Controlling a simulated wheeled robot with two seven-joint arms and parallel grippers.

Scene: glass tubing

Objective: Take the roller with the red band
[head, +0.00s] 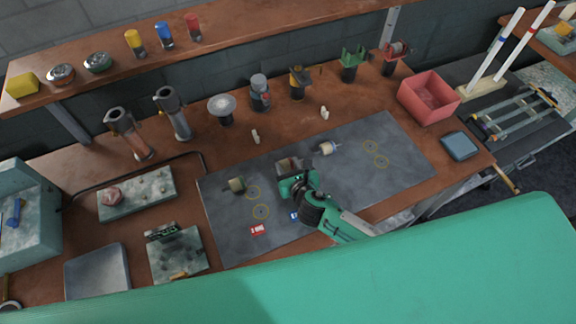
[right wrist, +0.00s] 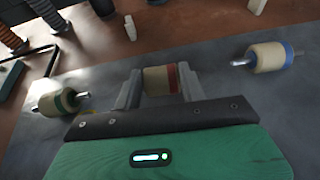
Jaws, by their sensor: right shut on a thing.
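The roller with the red band (right wrist: 162,80) is a cream cylinder between the two fingers of my right gripper (right wrist: 161,88) in the right wrist view. The gripper is shut on it. In the head view my right gripper (head: 290,172) is over the middle of the grey mat (head: 330,195), and the roller is mostly hidden there. A roller with a green band (head: 237,185) lies to the left of the gripper; it also shows in the right wrist view (right wrist: 60,102). A roller with a blue band (head: 327,148) lies to the right, also in the right wrist view (right wrist: 266,58). My left gripper is not in view.
Yellow rings (head: 375,152) are marked on the mat's right part, others near the green-banded roller. A red bin (head: 428,97) stands at the right. Burners and stands line the back. Two small white bottles (head: 324,113) stand behind the mat.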

